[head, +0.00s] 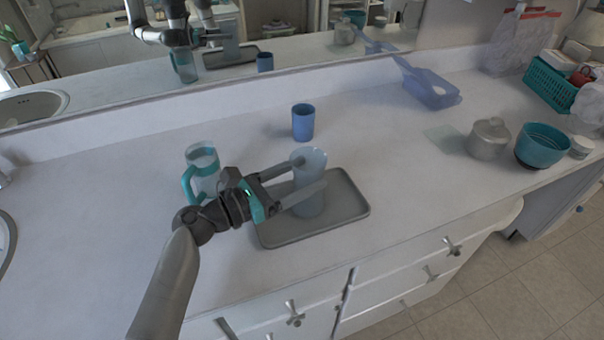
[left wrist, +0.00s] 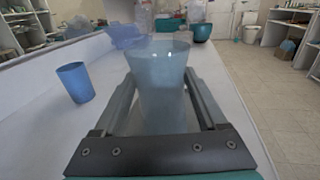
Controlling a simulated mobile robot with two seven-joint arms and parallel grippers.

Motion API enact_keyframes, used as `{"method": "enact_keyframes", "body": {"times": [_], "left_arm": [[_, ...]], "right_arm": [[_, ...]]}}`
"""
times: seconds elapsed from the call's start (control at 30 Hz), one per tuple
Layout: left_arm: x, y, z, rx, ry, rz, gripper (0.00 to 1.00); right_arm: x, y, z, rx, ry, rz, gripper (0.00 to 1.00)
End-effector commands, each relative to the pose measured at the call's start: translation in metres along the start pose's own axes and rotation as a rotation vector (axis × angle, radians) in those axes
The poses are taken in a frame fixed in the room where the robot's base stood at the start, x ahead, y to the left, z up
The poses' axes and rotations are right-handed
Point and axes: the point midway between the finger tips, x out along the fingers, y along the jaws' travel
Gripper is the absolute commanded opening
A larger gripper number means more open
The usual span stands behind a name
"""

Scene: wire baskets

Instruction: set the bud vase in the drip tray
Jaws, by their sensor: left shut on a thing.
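The bud vase (head: 309,163) is a translucent pale blue vessel with a flared rim. My left gripper (head: 306,175) is shut on it, one finger on each side. The vase is upright over the grey drip tray (head: 349,197); I cannot tell whether its base touches the tray. In the left wrist view the vase (left wrist: 163,85) stands between the two fingers, its lower part hidden by the gripper body (left wrist: 160,150). My right gripper is not seen.
A blue cup (head: 303,122) stands behind the tray. A clear mug with a teal handle (head: 202,170) stands left of it, close to my left arm. A blue dustpan (head: 430,88), a glass jar (head: 488,139) and a teal bowl (head: 541,146) are farther right. The counter's left front is clear.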

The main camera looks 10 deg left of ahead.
Motion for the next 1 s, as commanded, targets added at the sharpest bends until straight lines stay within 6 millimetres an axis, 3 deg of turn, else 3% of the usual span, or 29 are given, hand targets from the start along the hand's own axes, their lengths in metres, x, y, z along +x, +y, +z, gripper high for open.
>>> {"method": "enact_keyframes", "body": {"times": [0.13,0.17,0.37,1.0], "left_arm": [[0.0002,-0.0001,0.0006,0.000,-0.001,0.000,0.00],[0.0002,-0.0001,0.0006,0.000,-0.001,0.000,0.77],[0.0001,0.0000,0.0004,0.000,0.000,0.000,0.99],[-0.0023,0.0000,-0.0003,0.000,0.002,0.000,1.00]], "right_arm": [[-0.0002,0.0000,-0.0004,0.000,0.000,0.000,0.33],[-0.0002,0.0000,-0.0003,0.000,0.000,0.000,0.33],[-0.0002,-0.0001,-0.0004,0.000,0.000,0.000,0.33],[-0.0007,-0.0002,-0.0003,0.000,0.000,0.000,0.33]]}}
